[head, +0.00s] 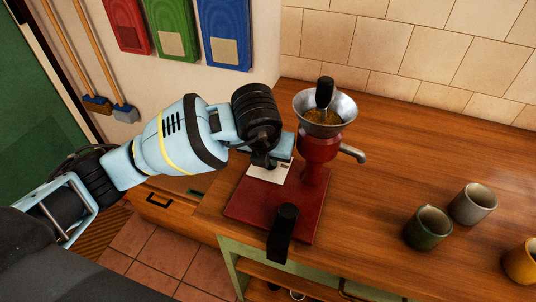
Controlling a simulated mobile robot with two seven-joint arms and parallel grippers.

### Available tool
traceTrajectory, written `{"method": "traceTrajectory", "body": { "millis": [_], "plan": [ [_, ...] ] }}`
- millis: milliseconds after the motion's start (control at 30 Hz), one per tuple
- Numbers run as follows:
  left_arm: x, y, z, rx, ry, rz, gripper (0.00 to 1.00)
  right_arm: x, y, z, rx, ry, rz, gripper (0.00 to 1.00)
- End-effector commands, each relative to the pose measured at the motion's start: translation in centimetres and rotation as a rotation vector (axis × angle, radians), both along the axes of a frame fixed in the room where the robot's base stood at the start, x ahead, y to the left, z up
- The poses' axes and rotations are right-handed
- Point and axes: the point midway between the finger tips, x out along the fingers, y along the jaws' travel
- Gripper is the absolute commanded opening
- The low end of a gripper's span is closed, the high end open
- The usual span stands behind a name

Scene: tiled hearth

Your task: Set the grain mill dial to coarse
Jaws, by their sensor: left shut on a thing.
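The grain mill (318,146) stands on the wooden counter. It has a red body on a red base plate, a grey side spout and a metal hopper with brown grain in it. A small white plate with dark marks (268,171) shows beside the body, partly covered. My left gripper (264,161) reaches in from the left and is shut at the mill's left side, just above this plate. The dial is hidden behind the gripper, so its setting cannot be read. My right gripper is not in view.
A black-handled tool (324,92) stands in the hopper. A black upright piece (283,228) rises at the base plate's front edge. A green cup (428,228), a grey cup (473,204) and a yellow cup (521,262) stand at right. The counter behind them is clear.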

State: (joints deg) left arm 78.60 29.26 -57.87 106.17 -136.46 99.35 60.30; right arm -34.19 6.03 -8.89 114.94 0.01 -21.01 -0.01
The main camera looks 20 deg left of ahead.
Motion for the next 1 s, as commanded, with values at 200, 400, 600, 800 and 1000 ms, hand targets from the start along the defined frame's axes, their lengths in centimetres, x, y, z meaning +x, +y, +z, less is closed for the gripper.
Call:
{"method": "traceTrajectory", "body": {
  "millis": [200,400,600,800,1000],
  "plan": [
    [0.02,0.02,0.01,0.001,0.0,0.009,0.0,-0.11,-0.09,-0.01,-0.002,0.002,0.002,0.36],
    [0.02,0.01,0.0,0.001,0.0,0.008,0.0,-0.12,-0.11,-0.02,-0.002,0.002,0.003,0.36],
    [0.02,0.01,0.0,0.0,0.0,0.007,0.32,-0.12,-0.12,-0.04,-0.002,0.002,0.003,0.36],
    [0.01,0.0,-0.01,0.0,0.0,0.007,0.32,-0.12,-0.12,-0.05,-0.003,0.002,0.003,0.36],
    [-0.27,-0.04,0.85,0.0,-0.002,0.006,0.32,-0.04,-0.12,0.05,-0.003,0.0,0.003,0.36]
  ]
}}
